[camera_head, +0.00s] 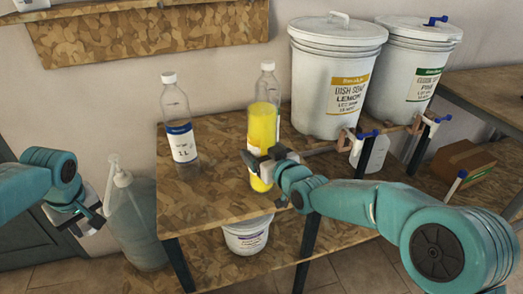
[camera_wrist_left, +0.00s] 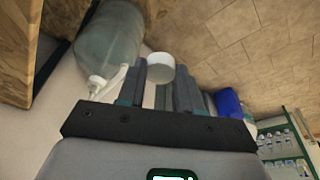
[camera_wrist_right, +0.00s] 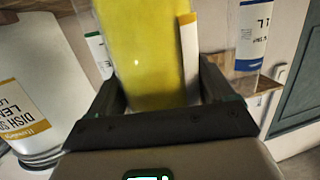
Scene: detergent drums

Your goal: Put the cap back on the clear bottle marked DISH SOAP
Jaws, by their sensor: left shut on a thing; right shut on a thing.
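My left gripper (camera_head: 92,218) is in the air at the left, away from the table, beside a pump bottle. In the left wrist view it is shut on a white round cap (camera_wrist_left: 160,67) at its fingertips. My right gripper (camera_head: 262,160) is shut around a clear bottle full of yellow liquid (camera_head: 264,122), which is about upright over the table. Its label (camera_wrist_right: 189,55) is white with a yellow band and shows edge-on; I cannot read it. No cap shows on the yellow bottle's top in the head view. The two grippers are far apart.
On the table (camera_head: 215,200), a clear bottle marked 1 L (camera_head: 180,125) stands left; another clear capped bottle (camera_head: 267,82) stands behind the yellow one. Two white drums (camera_head: 335,80) with taps stand right. A pump bottle (camera_head: 138,225) and a white tub (camera_head: 247,237) are lower down.

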